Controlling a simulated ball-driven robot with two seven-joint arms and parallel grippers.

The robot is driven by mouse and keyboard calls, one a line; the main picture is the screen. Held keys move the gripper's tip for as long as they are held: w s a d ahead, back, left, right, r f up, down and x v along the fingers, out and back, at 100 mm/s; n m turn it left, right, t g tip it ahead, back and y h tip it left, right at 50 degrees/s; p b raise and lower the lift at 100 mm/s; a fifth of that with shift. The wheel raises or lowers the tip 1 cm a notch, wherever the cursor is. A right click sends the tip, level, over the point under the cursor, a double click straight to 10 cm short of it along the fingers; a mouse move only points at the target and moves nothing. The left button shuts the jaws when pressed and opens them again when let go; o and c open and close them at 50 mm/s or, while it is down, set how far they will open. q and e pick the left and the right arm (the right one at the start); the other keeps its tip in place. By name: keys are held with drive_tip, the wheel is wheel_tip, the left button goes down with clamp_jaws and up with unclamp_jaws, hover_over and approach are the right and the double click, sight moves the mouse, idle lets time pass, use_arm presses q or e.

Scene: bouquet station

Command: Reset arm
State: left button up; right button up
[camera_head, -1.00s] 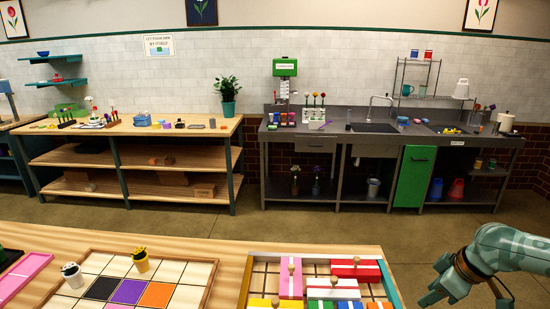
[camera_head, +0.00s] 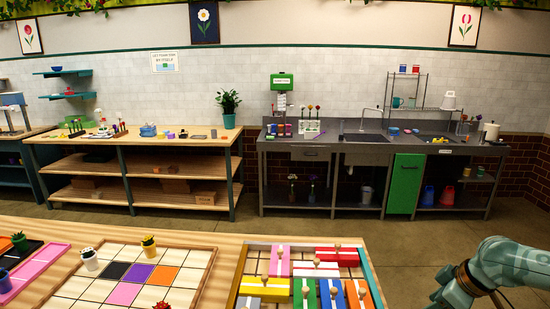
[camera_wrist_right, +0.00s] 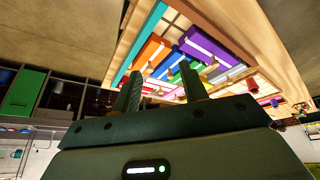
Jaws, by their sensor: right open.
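My right arm comes in at the right edge of the head view, beyond the right end of the wooden table (camera_head: 225,235). My right gripper (camera_head: 440,302) is low there, partly cut off by the bottom edge. In the right wrist view its two dark fingers (camera_wrist_right: 160,92) stand apart with nothing between them. Behind them is a tray of coloured, knobbed blocks (camera_wrist_right: 122,62), apart from the fingers as far as I can tell. The same tray shows in the head view (camera_head: 368,268), left of the gripper. My left gripper is not in view.
A grid board (camera_head: 205,262) with a white pot (camera_head: 90,262) and a yellow pot (camera_head: 149,249) lies left of the tray. A pink-and-black tray (camera_head: 50,262) is at far left. Bare floor (camera_head: 420,238) separates the table from the grey sink counter (camera_head: 330,137).

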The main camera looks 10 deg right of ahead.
drive_tip(key=w+d+f+t+h, duration=0.45)
drive_tip(key=w+d, duration=0.25)
drive_tip(key=d, duration=0.6)
drive_tip(key=s+f+m+g+h+b, duration=0.1)
drive_tip(key=s+f+b, duration=0.15)
drive_tip(key=f, duration=0.95)
drive_tip(key=s+f+g+b, duration=0.1)
drive_tip(key=s+f, duration=0.3)
drive_tip(key=f, duration=0.7)
drive_tip(key=s+a+f+g+b, duration=0.1)
drive_tip(key=s+a+f+g, duration=0.1)
drive_tip(key=s+a+f, duration=0.65)
drive_tip(key=s+a+f+g+b, duration=0.1)
drive_tip(key=s+a+f, duration=0.4)
drive_tip(key=s+f, duration=0.6)
drive_tip(key=s+a+f+g+y, duration=0.1)
drive_tip(key=s+a+f, duration=0.2)
drive_tip(key=s+a, duration=0.3)
drive_tip(key=s+a+f+g+y+b, duration=0.1)
drive_tip(key=s+a+f, duration=0.2)
drive_tip(key=s+a, duration=0.3)
drive_tip(key=s+a+f+m+g+y, duration=0.1)
drive_tip(key=s+a+f, duration=0.2)
drive_tip(key=s+a, duration=0.3)
drive_tip(key=shift+s+a+f+b, duration=0.2)
drive_tip(key=shift+a+b, duration=0.2)
drive_tip(key=shift+a, duration=0.65)
